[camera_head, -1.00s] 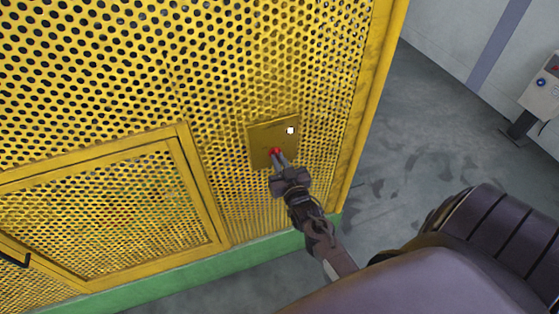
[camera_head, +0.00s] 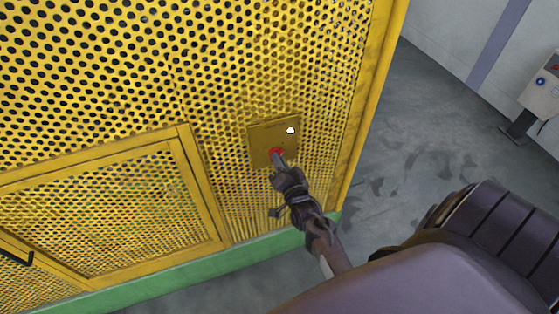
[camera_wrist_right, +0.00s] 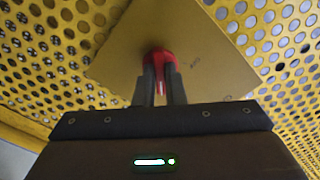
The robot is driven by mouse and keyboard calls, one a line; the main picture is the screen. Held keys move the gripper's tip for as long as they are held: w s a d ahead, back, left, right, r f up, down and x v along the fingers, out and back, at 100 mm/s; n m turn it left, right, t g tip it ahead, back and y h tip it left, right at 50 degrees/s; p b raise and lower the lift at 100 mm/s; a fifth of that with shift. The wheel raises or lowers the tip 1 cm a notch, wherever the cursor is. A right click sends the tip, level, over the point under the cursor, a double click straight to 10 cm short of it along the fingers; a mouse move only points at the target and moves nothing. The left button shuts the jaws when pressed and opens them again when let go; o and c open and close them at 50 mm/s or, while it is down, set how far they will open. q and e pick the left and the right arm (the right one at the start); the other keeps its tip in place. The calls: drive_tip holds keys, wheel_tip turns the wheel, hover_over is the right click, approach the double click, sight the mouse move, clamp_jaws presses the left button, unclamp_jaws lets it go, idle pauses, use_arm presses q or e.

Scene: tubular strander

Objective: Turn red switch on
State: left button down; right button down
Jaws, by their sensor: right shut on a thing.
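The red switch (camera_head: 275,151) sits on a plain yellow plate (camera_head: 262,134) fixed to the perforated yellow panel. It also shows in the right wrist view (camera_wrist_right: 160,57), between the fingertips. My right gripper (camera_head: 277,158) is shut on the red switch, with its fingers (camera_wrist_right: 160,80) on either side of it. The fingers hide part of the switch. A small white round button or light (camera_head: 291,130) is on the same plate, above and right of the switch. My left gripper is not in view.
A framed yellow mesh door (camera_head: 110,215) with a dark handle (camera_head: 14,257) is at the lower left. A green base strip (camera_head: 190,267) runs under the panel. Bare grey floor (camera_head: 420,120) lies to the right, with a control box (camera_head: 543,92) at the far right.

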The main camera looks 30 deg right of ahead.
idle(0.4)
drive_tip(key=c, duration=1.5)
unclamp_jaws()
drive_tip(key=shift+f, duration=0.1)
